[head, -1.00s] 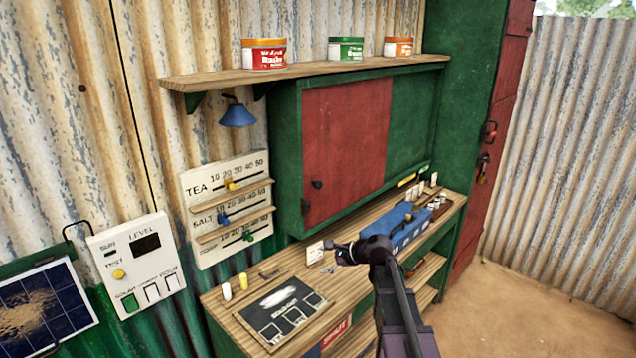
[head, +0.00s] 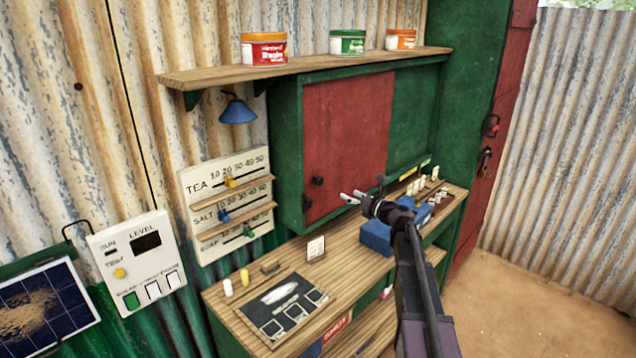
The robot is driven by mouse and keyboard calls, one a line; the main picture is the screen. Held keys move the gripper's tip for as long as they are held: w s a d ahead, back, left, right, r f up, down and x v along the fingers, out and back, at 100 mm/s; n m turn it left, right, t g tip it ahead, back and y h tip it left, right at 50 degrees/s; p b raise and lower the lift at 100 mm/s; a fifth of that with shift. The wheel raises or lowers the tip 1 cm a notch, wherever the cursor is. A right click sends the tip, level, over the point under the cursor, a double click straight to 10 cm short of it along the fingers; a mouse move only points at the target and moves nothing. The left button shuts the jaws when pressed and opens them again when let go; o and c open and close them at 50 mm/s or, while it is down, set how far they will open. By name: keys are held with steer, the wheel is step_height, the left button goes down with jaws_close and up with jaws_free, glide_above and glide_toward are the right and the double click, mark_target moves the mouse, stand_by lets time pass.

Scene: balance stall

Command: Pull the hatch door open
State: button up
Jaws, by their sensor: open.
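The red hatch door (head: 347,135) is a flat panel in the front of a green wall cabinet (head: 286,150). It looks shut, covering the cabinet's left part. A dark round knob (head: 318,181) sits at its lower left, with another dark fitting (head: 307,201) just below on the frame. My gripper (head: 350,196) is open and empty, with pale fingertips pointing left. In the picture it is right of the knob, over the door's lower edge. It looks apart from the knob, but its depth to the door is hard to tell.
A wooden counter (head: 240,296) runs below with a black board (head: 285,306), a white socket (head: 316,248) and a blue box (head: 376,238) partly behind my arm. A shelf (head: 215,76) with several tins overhangs the cabinet. A blue lamp (head: 238,111) hangs left of the cabinet.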

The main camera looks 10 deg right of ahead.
mark_target(321, 182)
steer(key=shift+w+a, duration=0.1)
steer(key=shift+w, duration=0.05)
steer(key=x, duration=1.3)
steer(key=shift+w+a, duration=0.2)
steer(key=shift+a, duration=0.05)
